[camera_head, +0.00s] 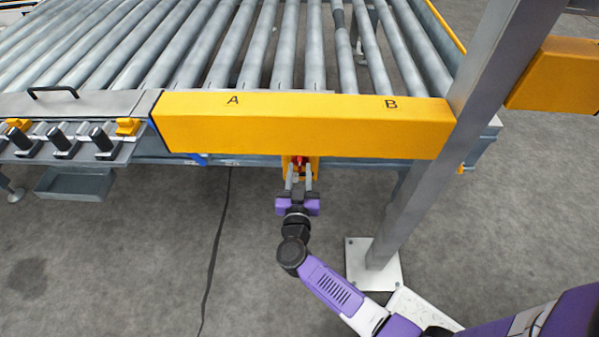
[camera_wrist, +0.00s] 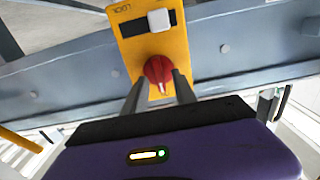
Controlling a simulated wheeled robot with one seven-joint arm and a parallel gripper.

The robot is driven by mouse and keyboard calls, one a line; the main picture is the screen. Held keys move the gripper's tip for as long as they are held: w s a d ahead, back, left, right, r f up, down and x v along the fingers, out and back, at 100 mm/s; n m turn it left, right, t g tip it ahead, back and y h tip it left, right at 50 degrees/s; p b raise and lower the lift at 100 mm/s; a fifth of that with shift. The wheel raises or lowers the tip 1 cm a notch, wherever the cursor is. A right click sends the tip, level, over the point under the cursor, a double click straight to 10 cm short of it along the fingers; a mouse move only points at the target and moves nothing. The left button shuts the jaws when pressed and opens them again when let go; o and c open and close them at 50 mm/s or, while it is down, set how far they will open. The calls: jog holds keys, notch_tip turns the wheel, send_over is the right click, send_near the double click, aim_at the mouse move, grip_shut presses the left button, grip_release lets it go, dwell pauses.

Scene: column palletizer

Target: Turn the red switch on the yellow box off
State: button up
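The yellow box (camera_wrist: 156,40) is mounted on the grey conveyor frame, and it partly shows under the yellow beam in the head view (camera_head: 287,164). Its red rotary switch (camera_wrist: 158,69) has a pale pointer mark and sits below a white square part. In the head view the red switch (camera_head: 300,161) is small and partly hidden. My gripper (camera_wrist: 160,88) is in front of the box, with one finger on each side of the switch's lower part. The fingers are apart; I cannot tell whether they touch the switch.
A yellow beam (camera_head: 300,124) marked A and B overhangs the box. A grey post (camera_head: 440,150) stands to the right on a white base plate (camera_head: 362,262). Conveyor rollers (camera_head: 250,45) lie behind the beam. A dark cable (camera_head: 216,250) runs along the open floor to the left.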

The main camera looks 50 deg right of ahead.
jog(key=shift+w+d, duration=0.2)
jog(key=shift+d, duration=0.1)
grip_shut()
